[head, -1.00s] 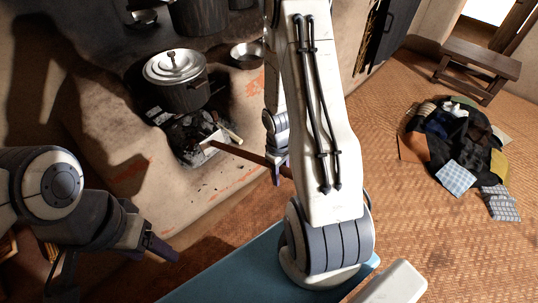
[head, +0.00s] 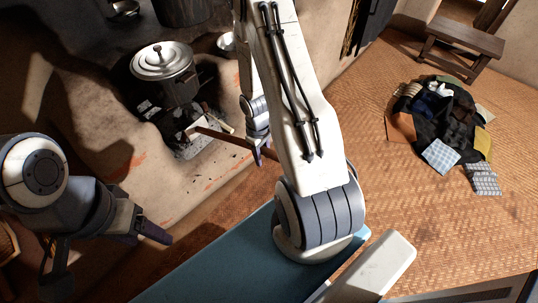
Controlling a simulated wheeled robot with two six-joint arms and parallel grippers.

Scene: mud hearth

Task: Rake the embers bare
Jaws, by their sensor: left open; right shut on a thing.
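My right gripper (head: 264,152) is shut on a wooden rake handle (head: 226,138), left of my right arm. The handle runs left to a pale, flat rake head (head: 196,127) at the mouth of the mud hearth (head: 120,160). The head lies among dark coals and ash, the embers (head: 180,122), below a lidded metal pot (head: 163,75). I cannot tell whether the head touches the ash floor. The pot's shadow hides the back of the ember bed. My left gripper (head: 152,234) is open and empty, in front of the hearth and away from the rake.
A small metal bowl (head: 225,42) sits on the hearth right of the pot. A larger dark pot (head: 182,10) stands behind. A patchwork cloth pile (head: 440,120) and a wooden bench (head: 460,42) are at the right. The woven floor (head: 350,110) between is clear.

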